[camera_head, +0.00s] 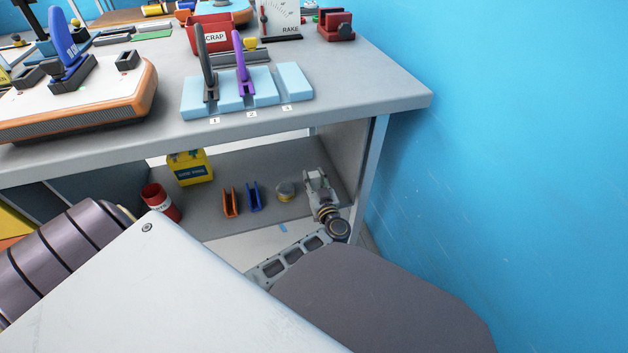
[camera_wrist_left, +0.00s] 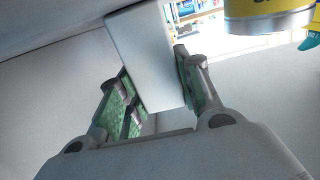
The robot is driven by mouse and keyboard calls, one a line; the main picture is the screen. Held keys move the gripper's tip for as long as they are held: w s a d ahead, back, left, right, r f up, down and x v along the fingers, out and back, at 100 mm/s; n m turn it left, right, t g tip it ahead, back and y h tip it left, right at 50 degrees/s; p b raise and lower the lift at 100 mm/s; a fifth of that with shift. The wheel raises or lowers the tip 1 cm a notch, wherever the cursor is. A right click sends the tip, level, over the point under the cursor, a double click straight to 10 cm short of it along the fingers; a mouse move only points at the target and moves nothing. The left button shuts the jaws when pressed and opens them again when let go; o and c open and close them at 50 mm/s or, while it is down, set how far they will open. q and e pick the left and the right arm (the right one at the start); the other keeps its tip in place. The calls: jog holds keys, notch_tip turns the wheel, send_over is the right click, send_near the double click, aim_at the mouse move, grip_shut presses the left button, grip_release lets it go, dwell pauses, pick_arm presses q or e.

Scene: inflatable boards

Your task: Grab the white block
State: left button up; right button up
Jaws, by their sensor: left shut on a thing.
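The white block (camera_wrist_left: 148,45) is a plain pale slab in the left wrist view. It stands between the two green-padded fingers of my left gripper (camera_wrist_left: 152,72), which is shut on it. In the head view my left gripper (camera_head: 319,182) is low at the right end of the shelf under the workbench. It is small there, and I cannot clearly make out the block in it. My right gripper is not in view.
The workbench (camera_head: 375,98) overhangs the lower shelf (camera_head: 225,188). A blue wall (camera_head: 510,130) stands at the right.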

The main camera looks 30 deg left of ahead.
pick_arm(q)
jog(key=shift+r, duration=0.15)
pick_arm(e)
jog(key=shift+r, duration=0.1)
pick_arm(q)
jog(key=shift+r+p, duration=0.8)
jog(key=shift+r, duration=0.3)
notch_tip(320, 180, up, 5)
jog(key=p, duration=0.3)
jog(key=shift+r, duration=0.15)
jog(key=shift+r+p, duration=0.45)
jog(key=shift+r, duration=0.65)
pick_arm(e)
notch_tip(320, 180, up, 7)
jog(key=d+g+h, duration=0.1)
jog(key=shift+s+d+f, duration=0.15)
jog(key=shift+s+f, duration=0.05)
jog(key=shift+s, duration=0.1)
